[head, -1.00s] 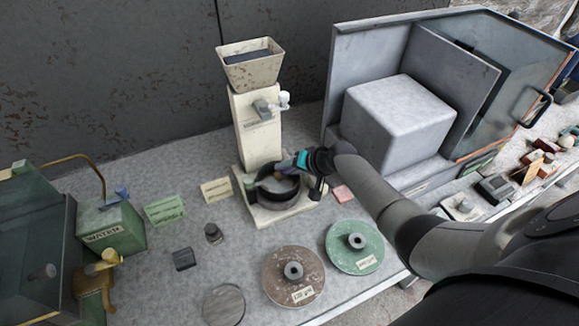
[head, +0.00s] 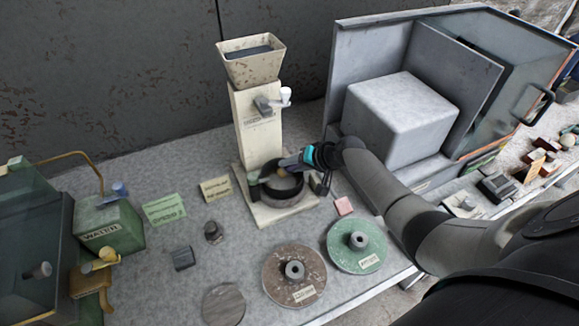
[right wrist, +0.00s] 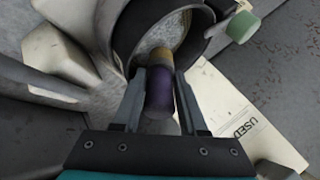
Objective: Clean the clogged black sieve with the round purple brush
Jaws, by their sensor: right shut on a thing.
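The black sieve (head: 284,198) is a round dark ring on the base of the cream machine in the head view. In the right wrist view its dark wall (right wrist: 128,28) surrounds a grey speckled mesh. My right gripper (head: 286,165) reaches over the sieve from the right. In the right wrist view the right gripper (right wrist: 159,82) is shut on the round purple brush (right wrist: 158,103). The brush's tan end (right wrist: 160,58) points into the sieve; whether it touches the mesh is unclear. My left gripper is in neither view.
The cream machine (head: 258,130) with a hopper stands behind the sieve. A grey cabinet (head: 420,30) with a pale block (head: 400,115) is at right. A brown disc (head: 275,275) and a green disc (head: 345,258) lie in front. A green WATER box (head: 105,230) is at left.

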